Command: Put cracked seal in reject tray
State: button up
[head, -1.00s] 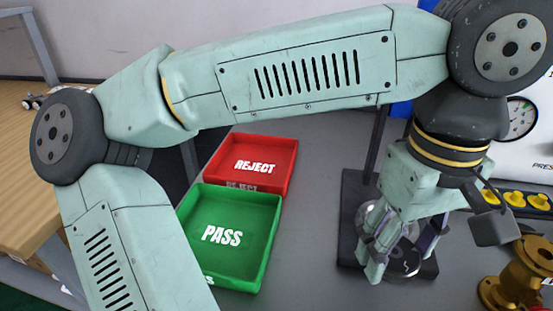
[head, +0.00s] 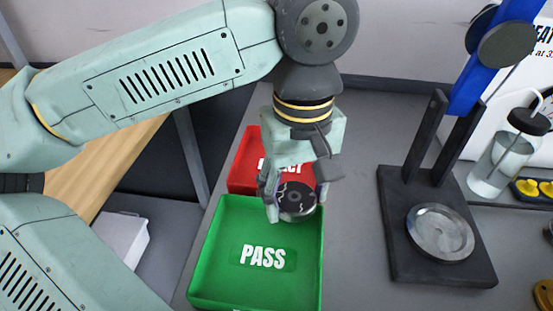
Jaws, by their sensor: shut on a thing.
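My gripper (head: 292,205) is shut on a dark round seal (head: 297,197) with a shiny metallic rim, held in the air. In the picture the seal overlaps the near right part of the red reject tray (head: 245,170) and the far edge of the green pass tray. My gripper hides part of the red tray and its lettering. I cannot make out a crack in the seal at this size.
The green pass tray (head: 222,275) stands in front of the red one and looks empty. A black press stand (head: 395,232) with a metal disc (head: 440,231) is at right. Grey table between is bare.

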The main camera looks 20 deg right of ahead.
jog(key=w, duration=0.3)
jog(key=w+p, duration=0.1)
jog(key=w, duration=0.5)
jog(key=shift+w+d+f, duration=0.15)
jog(key=shift+d+f, duration=0.05)
jog(key=shift+f, duration=0.15)
jog(key=f, duration=0.1)
jog(key=w+f+p, duration=0.1)
jog(key=f, duration=0.1)
jog(key=shift+w+f, duration=0.1)
jog(key=shift+f, duration=0.25)
jog(key=shift+f, duration=0.25)
jog(key=o, duration=1.6)
jog(key=shift+c, duration=0.2)
jog(key=shift+r, duration=0.15)
notch_tip(320, 180, up, 12)
